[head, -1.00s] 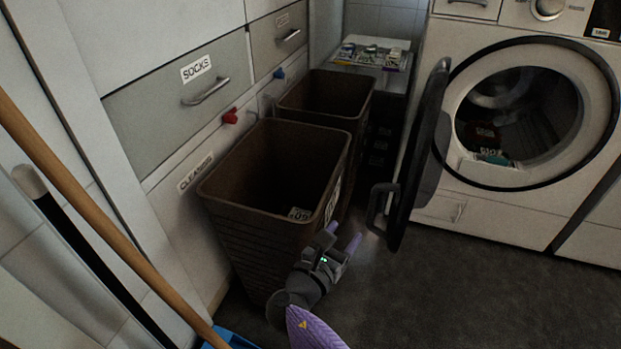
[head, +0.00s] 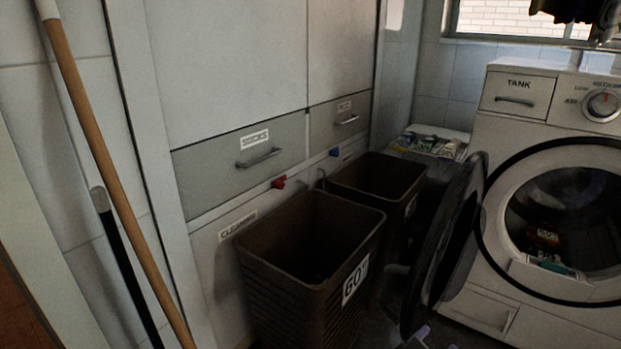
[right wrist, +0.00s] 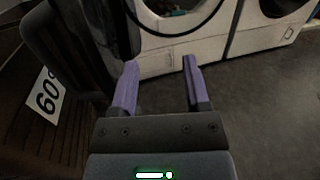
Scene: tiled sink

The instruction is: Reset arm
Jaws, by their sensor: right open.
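My right gripper (right wrist: 157,85) is open, with two purple fingers set apart and nothing between them in the right wrist view. In the head view only the purple fingertips of this gripper (head: 435,341) show at the bottom edge, below the open washer door (head: 447,250). The rest of that arm is out of the picture. In the right wrist view a dark basket with a "60°" label (right wrist: 47,94) is to the left of the fingers, and grey floor (right wrist: 262,105) lies to the right. My left gripper is in neither view.
Two brown baskets, the near one (head: 270,300) and the far one (head: 350,185), stand along the drawer wall. The washing machine (head: 500,130) is at the right with items in its drum. A wooden pole (head: 115,175) leans at the left.

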